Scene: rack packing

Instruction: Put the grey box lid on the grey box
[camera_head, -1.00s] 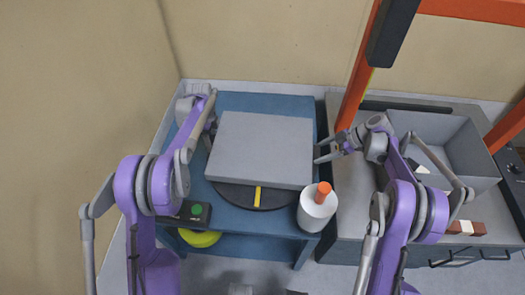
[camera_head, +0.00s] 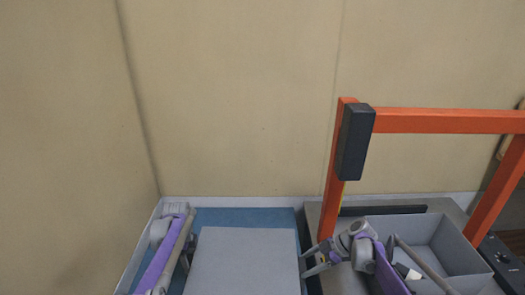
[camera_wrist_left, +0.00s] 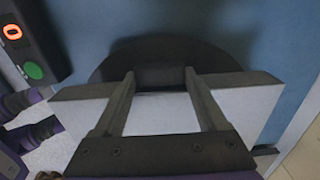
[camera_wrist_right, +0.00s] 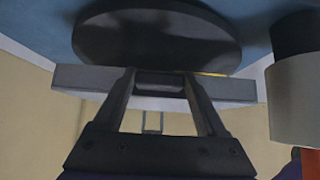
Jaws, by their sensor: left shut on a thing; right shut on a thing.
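The grey lid (camera_head: 243,262) is a flat grey slab over the blue table. In the left wrist view its edge (camera_wrist_left: 235,100) is between my left gripper's fingers (camera_wrist_left: 160,78). In the right wrist view its opposite edge (camera_wrist_right: 235,90) is between my right gripper's fingers (camera_wrist_right: 160,78). Both grippers are shut on it. In the head view my right gripper (camera_head: 308,263) is at the lid's right side; my left one is at its left, mostly hidden by the arm. The open grey box (camera_head: 455,250) stands on the right counter, with a small white item (camera_head: 408,272) in it.
A black round disc (camera_wrist_right: 160,38) lies beyond the lid on the blue table (camera_head: 250,216). An orange frame (camera_head: 335,175) with a black block (camera_head: 355,143) rises at the box. A green-button control box (camera_wrist_left: 30,45) is at the left.

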